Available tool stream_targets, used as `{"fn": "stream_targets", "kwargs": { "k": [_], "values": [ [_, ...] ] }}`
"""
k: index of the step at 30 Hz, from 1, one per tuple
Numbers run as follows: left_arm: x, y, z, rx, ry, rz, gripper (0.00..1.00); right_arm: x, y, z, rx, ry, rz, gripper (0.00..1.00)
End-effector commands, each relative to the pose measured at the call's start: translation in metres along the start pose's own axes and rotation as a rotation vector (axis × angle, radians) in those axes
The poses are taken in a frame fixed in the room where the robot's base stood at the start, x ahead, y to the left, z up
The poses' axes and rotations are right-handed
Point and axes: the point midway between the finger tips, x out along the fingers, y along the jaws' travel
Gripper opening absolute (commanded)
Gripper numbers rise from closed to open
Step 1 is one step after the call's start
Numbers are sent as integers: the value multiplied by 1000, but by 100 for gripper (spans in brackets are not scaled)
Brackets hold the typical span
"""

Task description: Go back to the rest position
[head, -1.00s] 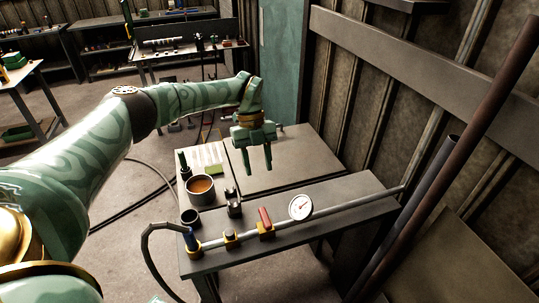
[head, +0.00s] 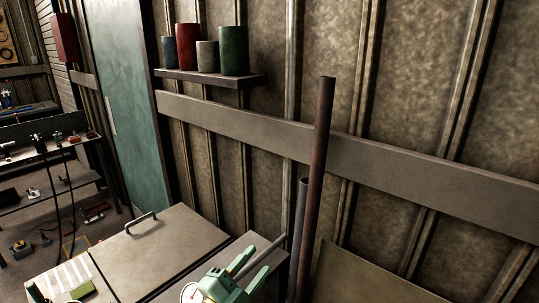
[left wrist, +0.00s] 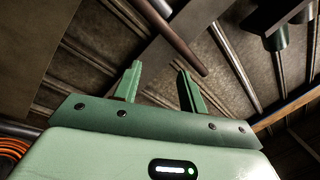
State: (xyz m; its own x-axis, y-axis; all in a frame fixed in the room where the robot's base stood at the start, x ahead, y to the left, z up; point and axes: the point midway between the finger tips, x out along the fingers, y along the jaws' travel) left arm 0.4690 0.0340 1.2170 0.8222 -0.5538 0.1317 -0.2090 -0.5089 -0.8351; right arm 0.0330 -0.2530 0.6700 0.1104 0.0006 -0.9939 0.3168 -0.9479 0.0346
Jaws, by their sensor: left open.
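In the left wrist view the gripper (left wrist: 158,82) is also open and empty, with wall ribs and pipes beyond the fingers. Most of my left arm is out of the head view.
The workbench (head: 165,245) with a handled lid lies at the bottom left. A brown pipe (head: 321,150) leans against the ribbed wall. A shelf (head: 210,78) holds several cans. Another bench (head: 50,148) stands at far left.

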Motion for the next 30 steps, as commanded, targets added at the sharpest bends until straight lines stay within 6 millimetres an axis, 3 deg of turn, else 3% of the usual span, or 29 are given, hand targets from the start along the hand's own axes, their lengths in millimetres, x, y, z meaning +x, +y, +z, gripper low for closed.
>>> {"fn": "stream_targets", "kwargs": {
  "k": [3,7,12,20,30],
  "values": [
    [-65,-13,59,-129,-425,-76,42,0,0,0,0,0,0,36],
    [-145,-8,105,-196,-789,-37,42,0,0,0,0,0,0,36],
    [-229,3,128,-232,-1086,64,42,0,0,0,0,0,0,36],
    [-337,13,129,-246,-1403,246,42,0,0,0,0,0,0,36],
    [-337,156,199,-378,-1393,387,42,28,-2,6,0,-6,-2,36]
  ]
}}
